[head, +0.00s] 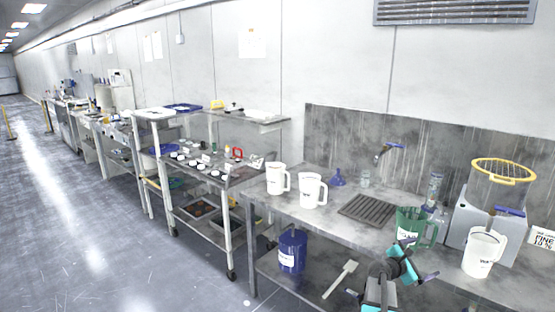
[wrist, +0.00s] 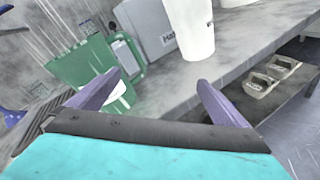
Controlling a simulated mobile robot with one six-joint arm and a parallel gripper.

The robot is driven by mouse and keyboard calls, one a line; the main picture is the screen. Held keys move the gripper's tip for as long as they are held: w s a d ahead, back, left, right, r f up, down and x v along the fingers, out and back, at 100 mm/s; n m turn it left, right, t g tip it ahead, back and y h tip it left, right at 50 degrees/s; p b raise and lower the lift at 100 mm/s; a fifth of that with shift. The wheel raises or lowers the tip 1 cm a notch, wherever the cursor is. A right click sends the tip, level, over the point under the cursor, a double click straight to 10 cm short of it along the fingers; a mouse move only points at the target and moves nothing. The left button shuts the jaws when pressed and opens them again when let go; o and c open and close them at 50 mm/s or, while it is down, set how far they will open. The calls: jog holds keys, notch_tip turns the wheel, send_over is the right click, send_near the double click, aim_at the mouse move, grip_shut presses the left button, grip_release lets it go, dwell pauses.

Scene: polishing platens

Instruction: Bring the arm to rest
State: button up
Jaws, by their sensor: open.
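My gripper (wrist: 165,95) shows in the wrist view with its two purple fingers spread apart and nothing between them. In the head view my gripper (head: 418,262) is at the lower right, in front of the counter edge. A green jug (head: 413,228) stands on the counter just behind it; the green jug also shows at the left of the wrist view (wrist: 88,62). A white jug (head: 481,252) stands to the right of the gripper, and a white jug shows at the top of the wrist view (wrist: 190,28).
The steel counter (head: 335,225) carries two more white jugs (head: 312,190), a drain grate (head: 367,209) and a grey machine with a yellow ring (head: 503,171). A blue jug (head: 292,250) stands on the shelf below. A wheeled cart (head: 228,230) stands left. The floor (head: 90,220) at left is clear.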

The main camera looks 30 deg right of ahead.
jog(key=w+a+f+m+y, duration=0.3)
jog(key=w+a+f, duration=0.15)
jog(key=a, duration=0.65)
jog(key=w+a+f+m+t+y, duration=0.15)
jog(key=w+a+f, duration=0.35)
jog(key=a, duration=0.6)
jog(key=w+a+f+m+y, duration=0.35)
jog(key=a+f, duration=0.25)
jog(key=a, duration=0.5)
jog(key=s+a+f+m+g+y, duration=0.1)
jog(key=a+f+y, duration=0.15)
jog(key=a, duration=0.95)
jog(key=s+a+f+m+y, duration=0.1)
jog(key=a+f+m+y, duration=0.15)
jog(key=a, duration=0.95)
jog(key=s+a+f+m+g+y, duration=0.1)
jog(key=a+f+y, duration=0.15)
jog(key=a, duration=1.05)
jog(key=s+f+g+b, duration=0.1)
jog(key=s+f+g, duration=0.1)
jog(key=s+f, duration=0.8)
jog(key=s+f+g+b, duration=0.1)
jog(key=s+f+g, duration=0.2)
jog(key=s+f, duration=0.7)
jog(key=s, duration=0.6)
jog(key=shift+s+f, duration=0.15)
jog(key=shift+f, duration=0.1)
jog(key=shift+a+g, duration=0.1)
jog(key=shift+g, duration=0.15)
jog(key=shift+c, duration=0.3)
